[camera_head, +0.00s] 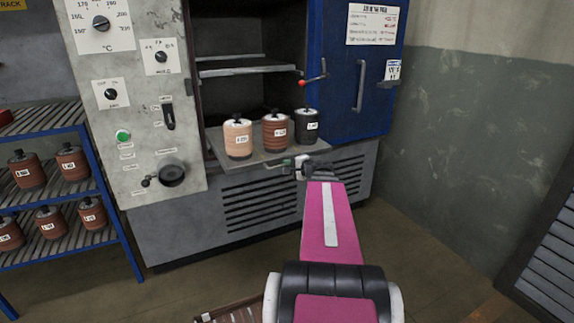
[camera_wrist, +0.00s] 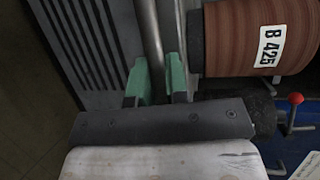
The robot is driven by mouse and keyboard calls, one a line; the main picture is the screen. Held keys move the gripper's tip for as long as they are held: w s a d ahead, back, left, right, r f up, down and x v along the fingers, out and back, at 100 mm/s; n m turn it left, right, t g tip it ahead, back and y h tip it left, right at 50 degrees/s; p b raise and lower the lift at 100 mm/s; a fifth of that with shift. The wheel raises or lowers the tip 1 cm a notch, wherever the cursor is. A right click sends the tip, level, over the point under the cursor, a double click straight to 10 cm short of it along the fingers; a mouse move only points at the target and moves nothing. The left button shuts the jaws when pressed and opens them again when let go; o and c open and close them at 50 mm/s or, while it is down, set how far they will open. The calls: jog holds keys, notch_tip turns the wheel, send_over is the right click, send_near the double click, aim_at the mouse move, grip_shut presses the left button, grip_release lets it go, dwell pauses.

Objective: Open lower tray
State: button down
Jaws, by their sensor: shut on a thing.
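The lower tray (camera_head: 262,162) is a grey metal sheet that sticks out of the front of the open oven. A brown stack labelled B 425 (camera_wrist: 252,40) stands close beside the fingers.
The upper rack (camera_head: 245,66) is inside the oven (camera_head: 160,240). The blue door (camera_head: 349,100) stands open at the right, with a red-knobbed lever (camera_head: 303,83). A blue shelf (camera_head: 124,243) with several disc stacks is at the left. Floor is free at the right.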

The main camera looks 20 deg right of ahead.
jog(key=c, duration=1.1)
grip_release()
jog(key=shift+c, duration=0.2)
jog(key=v, duration=1)
jog(key=shift+s+d, duration=0.2)
jog(key=shift+s, duration=0.15)
jog(key=s+a+f+n+g+h, duration=0.2)
jog(key=a+f+n+g+h, duration=0.1)
jog(key=a+f+n+g, duration=0.4)
jog(key=s+a+f+n+g+h, duration=0.3)
jog(key=a+f+n+g, duration=0.4)
jog(key=a+f, duration=0.7)
jog(key=a, duration=0.7)
jog(key=shift+s+a+h, duration=0.25)
jog(key=shift+a+h, duration=0.05)
